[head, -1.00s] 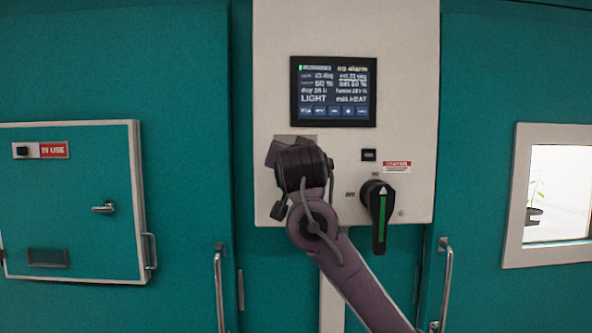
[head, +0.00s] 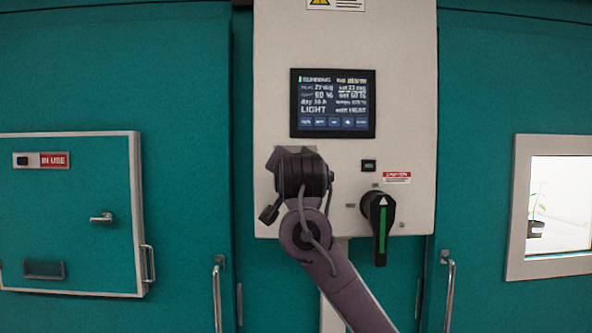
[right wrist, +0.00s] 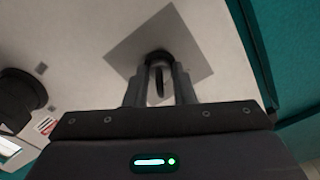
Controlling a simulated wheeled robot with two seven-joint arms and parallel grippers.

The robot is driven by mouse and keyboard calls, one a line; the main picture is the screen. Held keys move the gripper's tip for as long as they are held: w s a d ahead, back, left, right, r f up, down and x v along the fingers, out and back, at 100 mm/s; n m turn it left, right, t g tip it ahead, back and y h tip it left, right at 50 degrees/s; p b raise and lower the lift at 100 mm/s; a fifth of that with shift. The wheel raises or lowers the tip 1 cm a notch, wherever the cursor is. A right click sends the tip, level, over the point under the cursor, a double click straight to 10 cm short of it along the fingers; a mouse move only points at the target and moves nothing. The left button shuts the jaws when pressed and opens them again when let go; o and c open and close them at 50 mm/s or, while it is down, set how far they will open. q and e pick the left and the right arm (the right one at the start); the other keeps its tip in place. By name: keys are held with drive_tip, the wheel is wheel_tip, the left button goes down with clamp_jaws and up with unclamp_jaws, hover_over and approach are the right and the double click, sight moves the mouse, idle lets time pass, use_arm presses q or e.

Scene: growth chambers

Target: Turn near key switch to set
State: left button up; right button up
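The key switch (right wrist: 158,62) shows in the right wrist view as a dark round collar with a thin key (right wrist: 160,84) standing out of it. It sits on a grey square plate (right wrist: 125,48) on the pale panel. My right gripper (right wrist: 160,74) has one finger on each side of the key, with a gap visible on both sides. In the head view my right arm (head: 318,235) reaches up to the plate and hides the key switch and fingertips. I cannot read the switch's marked positions. My left gripper is not in view.
The pale control panel (head: 409,100) carries a lit display (head: 333,103) and, right of my wrist, a black rotary handle (head: 380,225) with a green stripe. Teal doors with upright handles (head: 218,290) stand on both sides. A small hatch (head: 75,230) is left, a window (head: 560,200) right.

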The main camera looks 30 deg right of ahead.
drive_tip(key=shift+o, duration=0.3)
drive_tip(key=shift+s, duration=0.15)
drive_tip(key=shift+s+a+b, duration=0.2)
drive_tip(key=shift+s+b, duration=0.05)
drive_tip(key=shift+b, duration=0.1)
drive_tip(key=b+v, duration=0.2)
drive_tip(key=v, duration=0.5)
drive_tip(key=shift+b, duration=0.4)
